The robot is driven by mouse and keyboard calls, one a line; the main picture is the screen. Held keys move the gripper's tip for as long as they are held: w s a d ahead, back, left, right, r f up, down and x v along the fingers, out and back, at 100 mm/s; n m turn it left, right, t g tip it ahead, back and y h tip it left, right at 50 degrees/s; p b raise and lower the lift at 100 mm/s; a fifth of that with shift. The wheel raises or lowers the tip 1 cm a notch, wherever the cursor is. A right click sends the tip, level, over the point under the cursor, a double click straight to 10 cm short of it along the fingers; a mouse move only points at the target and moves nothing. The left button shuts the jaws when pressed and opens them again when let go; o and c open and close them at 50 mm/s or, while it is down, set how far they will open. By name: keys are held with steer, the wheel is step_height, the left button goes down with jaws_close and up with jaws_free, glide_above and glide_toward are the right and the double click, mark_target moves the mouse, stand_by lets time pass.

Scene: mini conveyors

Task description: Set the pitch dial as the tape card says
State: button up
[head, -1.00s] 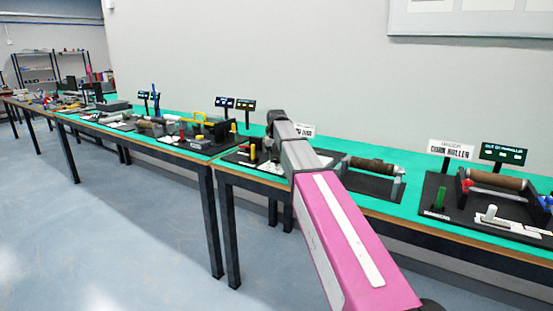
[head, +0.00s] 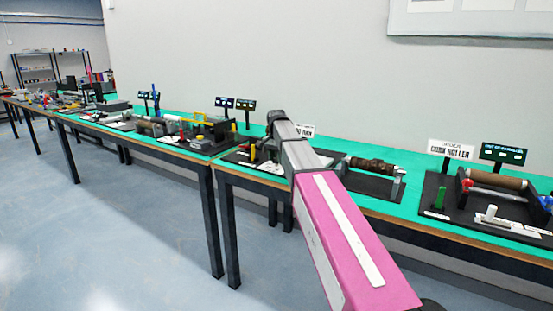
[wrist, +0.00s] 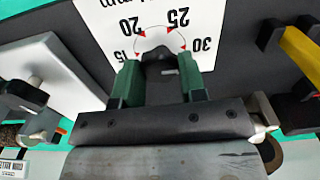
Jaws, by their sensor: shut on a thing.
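The pitch dial is a white plate (wrist: 112,22) in the wrist view, marked 15, 20, 25 and 30 with "mm" lettering and small red pointer marks. Its dark knob (wrist: 159,62) sits between the green fingers of my gripper (wrist: 157,80). My gripper is shut on the knob. Which mark the knob points to is not clear. In the head view my arm covers the gripper and the dial. I cannot pick out the tape card; a white sign (head: 304,130) behind my arm is partly hidden.
A yellow handle (wrist: 302,52) stands right of the gripper in the wrist view, and a pale plate (wrist: 62,70) lies left. A roller (head: 370,165) is right of my arm in the head view. Other stations line the green bench (head: 408,205). The floor in front is clear.

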mark_target(276, 159)
stand_by(0.5)
steer(key=o, duration=0.9)
steer(key=shift+o, duration=0.2)
step_height(276, 159, up, 11)
steer(key=shift+f, duration=0.1)
